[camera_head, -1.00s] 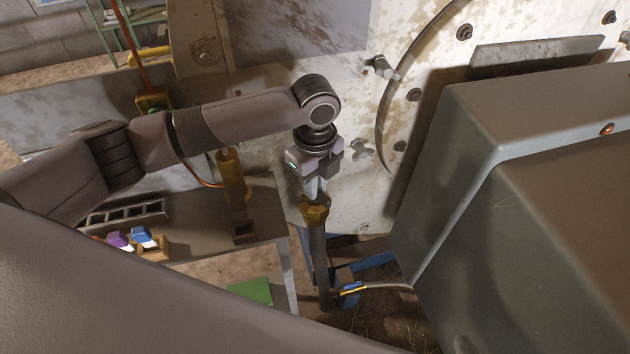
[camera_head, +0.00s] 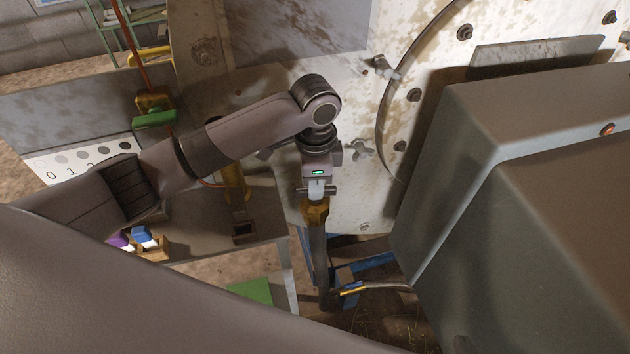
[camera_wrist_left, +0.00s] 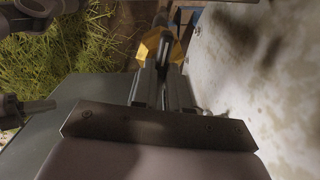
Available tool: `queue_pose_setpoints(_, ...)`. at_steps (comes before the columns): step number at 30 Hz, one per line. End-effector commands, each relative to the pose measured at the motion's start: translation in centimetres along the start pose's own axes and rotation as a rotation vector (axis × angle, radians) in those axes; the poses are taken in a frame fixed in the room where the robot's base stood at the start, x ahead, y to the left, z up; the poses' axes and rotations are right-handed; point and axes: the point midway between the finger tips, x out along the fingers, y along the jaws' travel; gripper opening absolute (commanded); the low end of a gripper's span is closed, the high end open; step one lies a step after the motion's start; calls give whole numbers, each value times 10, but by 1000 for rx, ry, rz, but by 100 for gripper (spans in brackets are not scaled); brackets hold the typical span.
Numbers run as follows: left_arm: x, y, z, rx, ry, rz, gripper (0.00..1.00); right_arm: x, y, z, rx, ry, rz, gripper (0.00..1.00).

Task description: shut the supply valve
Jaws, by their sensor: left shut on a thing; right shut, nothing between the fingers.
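A brass valve (camera_head: 315,212) sits on top of an upright dark pipe (camera_head: 318,262), left of the large grey box. My left gripper (camera_head: 317,190) is directly above the valve, pointing down, shut on its handle. The handle is mostly hidden by the fingers, and a short bar shows crosswise at the fingertips. In the left wrist view the fingers (camera_wrist_left: 163,88) reach to the brass valve body (camera_wrist_left: 150,47), with a dark part between them.
The grey box (camera_head: 530,200) stands close on the right. The pale drum wall with wing clamps (camera_head: 360,150) lies behind. Another brass fitting with a green handle (camera_head: 155,118) is at left, near a numbered card (camera_head: 75,162). A cable (camera_head: 385,287) runs by the pipe's foot.

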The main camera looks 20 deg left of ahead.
Motion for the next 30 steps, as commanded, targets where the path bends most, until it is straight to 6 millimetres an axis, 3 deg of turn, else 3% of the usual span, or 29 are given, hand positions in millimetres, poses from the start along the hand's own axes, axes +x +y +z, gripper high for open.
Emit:
queue_pose_setpoints(12, -1, 0, 0, -205, 1, 0, 0, 0, 0, 0, 0, 0, 0, 0)
queue_pose_setpoints(29, -1, 0, 0, -241, 1, -1, 0, 0, 0, 0, 0, 0, 0, 0)
queue_pose_setpoints(30, -1, 0, 0, -241, 1, -1, 19, 0, 0, 0, 0, 0, 0, 0)
